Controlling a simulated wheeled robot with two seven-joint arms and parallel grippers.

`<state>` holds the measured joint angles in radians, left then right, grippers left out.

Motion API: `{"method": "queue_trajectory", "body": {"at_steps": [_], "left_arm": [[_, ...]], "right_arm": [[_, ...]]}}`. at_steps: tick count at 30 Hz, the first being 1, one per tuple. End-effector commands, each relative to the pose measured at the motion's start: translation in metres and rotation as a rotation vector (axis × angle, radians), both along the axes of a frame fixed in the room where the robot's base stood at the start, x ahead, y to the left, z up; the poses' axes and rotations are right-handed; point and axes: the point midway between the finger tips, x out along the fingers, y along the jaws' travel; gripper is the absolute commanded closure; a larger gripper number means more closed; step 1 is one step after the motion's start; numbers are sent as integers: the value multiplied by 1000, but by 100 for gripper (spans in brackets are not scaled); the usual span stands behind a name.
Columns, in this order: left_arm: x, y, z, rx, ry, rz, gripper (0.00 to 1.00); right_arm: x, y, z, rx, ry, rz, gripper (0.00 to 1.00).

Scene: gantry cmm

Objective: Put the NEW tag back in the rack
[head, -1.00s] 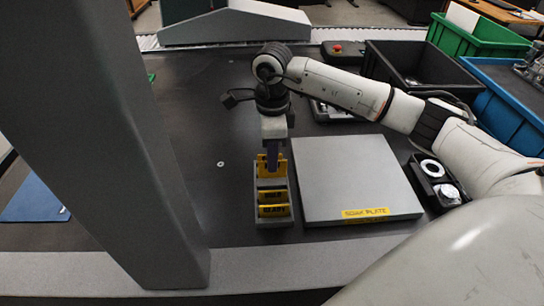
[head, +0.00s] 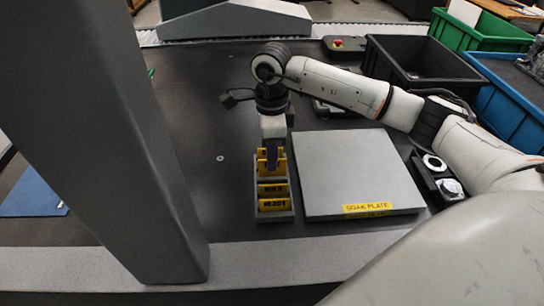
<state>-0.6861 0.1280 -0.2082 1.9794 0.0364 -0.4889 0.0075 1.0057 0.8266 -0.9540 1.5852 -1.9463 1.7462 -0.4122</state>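The rack (head: 273,214) is a narrow grey holder on the dark table, just left of the soak plate. It holds yellow tags standing in a row. The front tag (head: 274,204) reads READY, and a tag behind it (head: 272,189) seems to read HOLD. My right gripper (head: 271,162) points down over the rear of the rack, at a yellow tag (head: 263,166) standing there. The fingers overlap that tag, but its lettering is hidden or too small to read, and I cannot tell whether they grip it. My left gripper is not in view.
The grey soak plate (head: 355,172) lies right of the rack. A small black tray with round parts (head: 433,163) is beyond it. Black (head: 420,62), green (head: 480,32) and blue (head: 510,98) bins stand at the right. A thick grey column (head: 95,130) blocks the left. The table between column and rack is clear.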

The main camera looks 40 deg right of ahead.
Motion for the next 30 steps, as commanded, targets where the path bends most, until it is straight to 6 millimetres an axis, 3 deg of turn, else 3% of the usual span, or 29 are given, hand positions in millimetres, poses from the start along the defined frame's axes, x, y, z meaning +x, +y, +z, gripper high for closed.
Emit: {"method": "queue_trajectory", "body": {"at_steps": [30], "left_arm": [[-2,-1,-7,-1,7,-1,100]], "right_arm": [[0,0,-6,1,-1,0,100]]}}
